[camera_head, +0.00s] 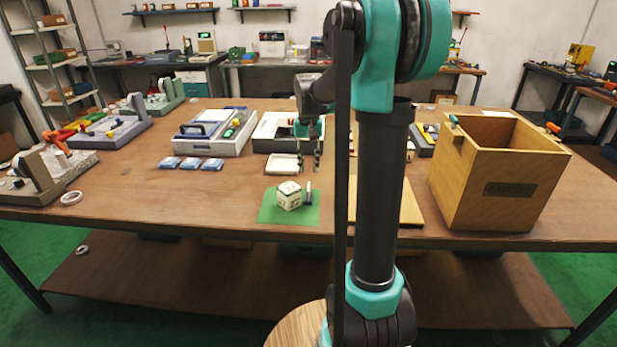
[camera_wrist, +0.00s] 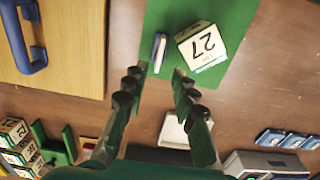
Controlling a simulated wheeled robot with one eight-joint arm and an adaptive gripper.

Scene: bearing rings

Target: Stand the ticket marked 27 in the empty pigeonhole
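In the head view my gripper (camera_head: 309,160) hangs behind the block. More white marked blocks (camera_wrist: 16,142) stand at the lower left of the wrist view, cut off by the frame. I cannot make out an empty pigeonhole.
A slim blue-white object (camera_wrist: 158,53) stands beside the block. A wooden board (camera_wrist: 70,35) with a blue handle (camera_wrist: 22,35) lies left in the wrist view. A white tray (camera_wrist: 174,131) lies beyond the fingers. A large wooden box (camera_head: 490,175) stands at the right.

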